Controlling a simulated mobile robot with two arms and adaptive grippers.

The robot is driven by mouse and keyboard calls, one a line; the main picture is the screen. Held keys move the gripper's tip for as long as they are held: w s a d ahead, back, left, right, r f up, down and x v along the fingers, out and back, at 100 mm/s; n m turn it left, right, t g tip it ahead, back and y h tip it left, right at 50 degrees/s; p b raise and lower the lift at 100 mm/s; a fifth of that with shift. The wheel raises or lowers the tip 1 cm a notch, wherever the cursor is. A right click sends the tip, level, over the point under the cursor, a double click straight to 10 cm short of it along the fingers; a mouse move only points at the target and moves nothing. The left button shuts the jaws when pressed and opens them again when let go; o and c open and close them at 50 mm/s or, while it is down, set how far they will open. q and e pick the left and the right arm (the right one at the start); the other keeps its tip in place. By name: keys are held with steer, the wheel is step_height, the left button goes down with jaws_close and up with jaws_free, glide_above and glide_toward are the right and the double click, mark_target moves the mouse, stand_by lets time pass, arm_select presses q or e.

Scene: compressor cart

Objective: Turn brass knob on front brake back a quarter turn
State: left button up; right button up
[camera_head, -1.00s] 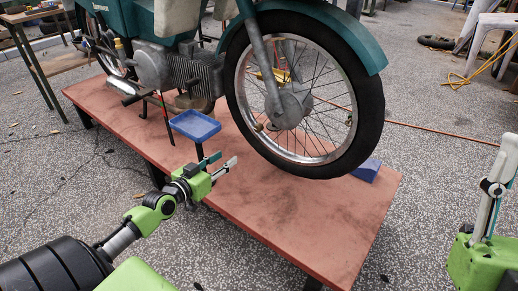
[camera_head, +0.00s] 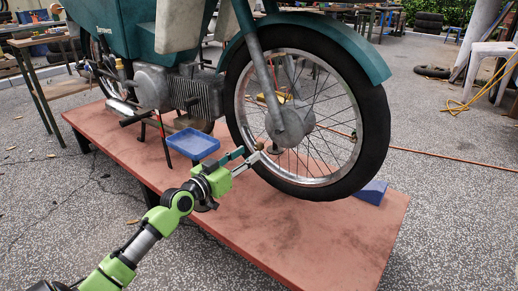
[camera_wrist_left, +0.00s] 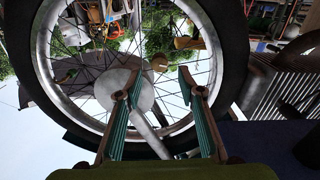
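The motorcycle's front wheel (camera_head: 310,185) stands on the red platform. A small brass knob (camera_head: 260,144) shows beside the front hub (camera_head: 290,125), low and to its left. In the left wrist view the knob (camera_wrist_left: 160,63) appears just beyond and between my fingertips. My left gripper (camera_head: 246,156) is open and empty, its fingers pointing at the knob. It also shows in the left wrist view (camera_wrist_left: 158,76) with a wide gap between the fingers. The fingertips look close to the knob; I cannot tell whether they touch it. My right gripper is out of view.
A blue tray (camera_head: 192,144) stands just left of my left gripper. A blue wedge (camera_head: 371,191) sits by the tyre on the red platform (camera_head: 300,235). Spokes and the fork (camera_head: 262,70) surround the hub area. The platform's front right is clear.

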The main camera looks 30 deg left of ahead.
mark_target(257, 148)
arm_select(q)
steer(key=shift+w+d+b, duration=0.15)
steer(key=shift+w+b, duration=0.35)
steer(key=shift+w, duration=1.25)
steer(key=shift+w+d+b, duration=0.15)
steer(key=shift+w+b, duration=0.3)
steer(key=shift+w, duration=1.3)
jaws_close()
